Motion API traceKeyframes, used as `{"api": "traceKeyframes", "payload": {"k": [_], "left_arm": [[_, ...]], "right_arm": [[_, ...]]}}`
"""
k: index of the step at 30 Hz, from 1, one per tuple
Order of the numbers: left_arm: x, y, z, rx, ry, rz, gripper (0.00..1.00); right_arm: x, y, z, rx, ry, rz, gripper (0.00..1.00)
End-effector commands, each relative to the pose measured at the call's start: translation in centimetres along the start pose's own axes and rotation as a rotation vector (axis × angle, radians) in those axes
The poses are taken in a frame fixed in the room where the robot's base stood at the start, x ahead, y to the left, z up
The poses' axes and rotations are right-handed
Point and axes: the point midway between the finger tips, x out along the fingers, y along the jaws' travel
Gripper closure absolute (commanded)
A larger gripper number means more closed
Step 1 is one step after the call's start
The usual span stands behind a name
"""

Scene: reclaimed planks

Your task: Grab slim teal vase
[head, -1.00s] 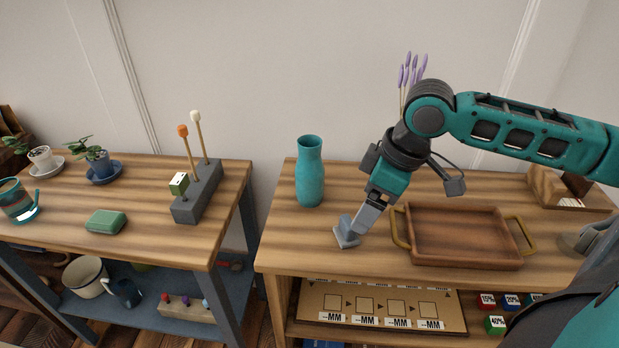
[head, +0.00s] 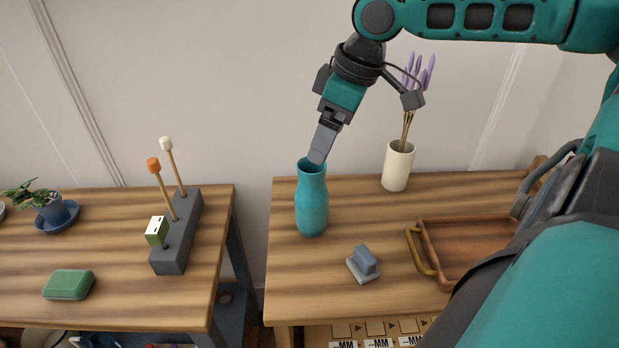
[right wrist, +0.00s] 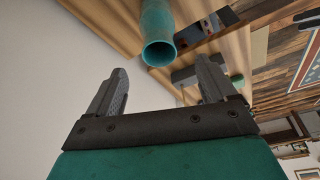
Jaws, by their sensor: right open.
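The slim teal vase (head: 311,205) stands upright on the wooden table right of the gap, near its left side. Its open mouth also shows in the right wrist view (right wrist: 159,52), beyond the fingertips and between their lines. My right gripper (head: 318,158) points down at the vase's mouth in the head view, with its fingertips at about rim height. In the right wrist view the two fingers (right wrist: 160,72) are apart with nothing between them. Whether a finger touches the rim cannot be told. My left gripper is not in view.
A grey block-shaped object (head: 364,263) sits right of the vase. A cream vase with purple flowers (head: 397,166) stands behind, and a brown tray (head: 470,245) lies to the right. The left table holds a grey peg block (head: 178,235) and a green box (head: 69,284).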

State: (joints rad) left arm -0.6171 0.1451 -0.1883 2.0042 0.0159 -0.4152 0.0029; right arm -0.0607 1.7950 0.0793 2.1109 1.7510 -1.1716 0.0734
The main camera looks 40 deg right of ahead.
Motion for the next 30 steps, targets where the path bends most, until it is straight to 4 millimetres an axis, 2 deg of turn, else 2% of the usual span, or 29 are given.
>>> {"api": "traceKeyframes", "payload": {"k": [1,7,17,24,30], "left_arm": [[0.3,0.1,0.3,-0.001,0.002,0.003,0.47],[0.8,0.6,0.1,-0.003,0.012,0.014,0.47],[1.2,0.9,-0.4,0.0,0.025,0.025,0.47],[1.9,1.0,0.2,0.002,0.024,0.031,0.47],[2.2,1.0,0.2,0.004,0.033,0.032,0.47]], "right_arm": [[1.1,0.0,0.2,0.001,-0.005,0.0,0.16],[3.6,0.0,0.2,-0.001,-0.005,0.0,0.16],[5.3,0.1,0.1,0.0,-0.002,0.001,0.16],[8.6,0.2,0.2,-0.001,-0.005,0.0,0.16],[9.9,0.2,0.1,-0.001,-0.001,0.001,0.16]]}}
